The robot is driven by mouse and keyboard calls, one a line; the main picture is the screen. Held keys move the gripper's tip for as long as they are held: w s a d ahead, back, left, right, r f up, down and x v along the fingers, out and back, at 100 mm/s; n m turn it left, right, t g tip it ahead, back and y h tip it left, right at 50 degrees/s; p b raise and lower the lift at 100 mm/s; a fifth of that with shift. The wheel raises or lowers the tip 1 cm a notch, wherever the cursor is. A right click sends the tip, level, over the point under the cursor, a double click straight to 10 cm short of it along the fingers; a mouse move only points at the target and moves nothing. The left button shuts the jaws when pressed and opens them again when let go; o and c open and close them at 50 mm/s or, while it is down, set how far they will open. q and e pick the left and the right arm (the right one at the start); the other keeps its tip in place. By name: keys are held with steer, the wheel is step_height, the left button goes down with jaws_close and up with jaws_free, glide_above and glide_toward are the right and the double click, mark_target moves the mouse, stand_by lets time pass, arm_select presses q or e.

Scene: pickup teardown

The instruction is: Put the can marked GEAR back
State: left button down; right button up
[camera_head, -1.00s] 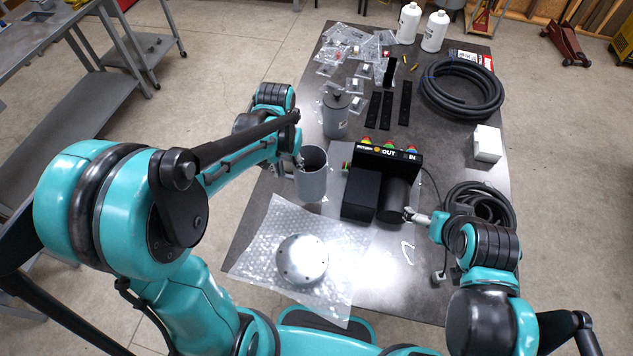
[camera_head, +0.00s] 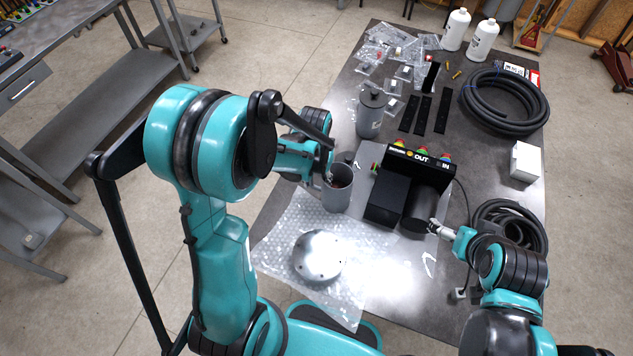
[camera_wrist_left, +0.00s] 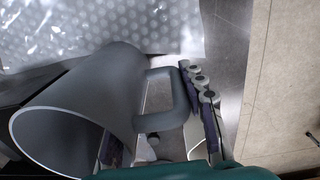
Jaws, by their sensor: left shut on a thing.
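A grey open-topped can with a side handle (camera_head: 338,190) stands about upright at the left edge of the table, between the bubble wrap and the black box. It also shows in the left wrist view (camera_wrist_left: 80,105), its handle between the finger parts. My left gripper (camera_head: 328,178) is shut on this can at its handle side. I cannot tell whether its base touches the table. A second grey can with a knobbed lid (camera_head: 371,112) stands behind it. No GEAR marking is readable on either. My right gripper (camera_head: 434,226) is beside the black cylinder; its jaw opening is unclear.
The black box with OUT and IN labels (camera_head: 388,196) is right of the held can. A silver disc (camera_head: 320,256) lies on bubble wrap (camera_head: 275,245) in front. Black strips (camera_head: 423,115), bagged parts, white bottles (camera_head: 482,40) and a coiled hose (camera_head: 505,128) occupy the back.

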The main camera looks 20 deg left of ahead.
arm_select(q)
steer(key=shift+f, duration=0.15)
steer(key=c, duration=0.9)
jaws_free()
